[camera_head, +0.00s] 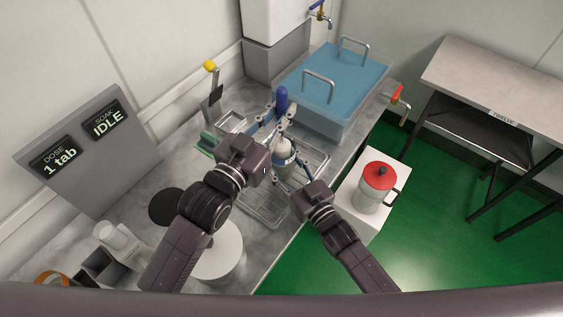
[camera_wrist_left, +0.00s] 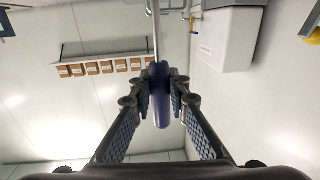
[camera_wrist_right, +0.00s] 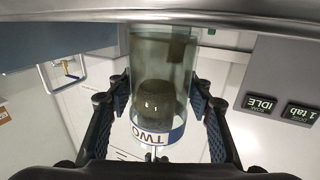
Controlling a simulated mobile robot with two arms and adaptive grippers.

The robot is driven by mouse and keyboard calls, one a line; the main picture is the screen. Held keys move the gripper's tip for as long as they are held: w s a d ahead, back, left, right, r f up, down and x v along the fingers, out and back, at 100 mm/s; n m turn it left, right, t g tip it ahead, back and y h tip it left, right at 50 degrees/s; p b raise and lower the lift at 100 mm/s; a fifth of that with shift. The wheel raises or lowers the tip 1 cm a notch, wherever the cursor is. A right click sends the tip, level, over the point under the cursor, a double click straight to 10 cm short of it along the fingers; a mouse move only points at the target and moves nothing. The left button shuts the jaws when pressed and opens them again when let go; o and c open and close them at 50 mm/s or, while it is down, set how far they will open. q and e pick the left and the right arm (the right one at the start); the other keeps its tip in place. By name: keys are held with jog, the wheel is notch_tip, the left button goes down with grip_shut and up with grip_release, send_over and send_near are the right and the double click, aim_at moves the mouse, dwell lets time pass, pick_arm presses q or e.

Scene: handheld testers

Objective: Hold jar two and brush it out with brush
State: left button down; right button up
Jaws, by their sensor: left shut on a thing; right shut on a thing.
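My left gripper (camera_head: 277,115) is shut on the blue handle of the brush (camera_head: 281,98). In the left wrist view the handle (camera_wrist_left: 161,96) lies between the fingers, and a thin metal rod runs from it. My right gripper (camera_head: 287,167) is shut around jar two (camera_head: 285,155), a clear jar with a blue and white band. In the right wrist view jar two (camera_wrist_right: 160,62) shows its band reading TWO upside down. A dull grey-brown shape is inside the glass; I cannot tell whether it is residue or brush head. Brush and jar are close together above the counter.
A grey display panel (camera_head: 85,150) reads "DOSE 1 tab" and "SOAK IDLE". A red-lidded pot (camera_head: 376,186) stands on a white stand at right. Green floor is open beyond.

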pick_arm(q)
jog(key=shift+r, duration=0.65)
jog(key=shift+f, duration=2.5)
jog(key=shift+s, duration=0.65)
jog(key=shift+r, duration=2.55)
jog(key=shift+f, duration=0.1)
jog(key=shift+f, duration=2.45)
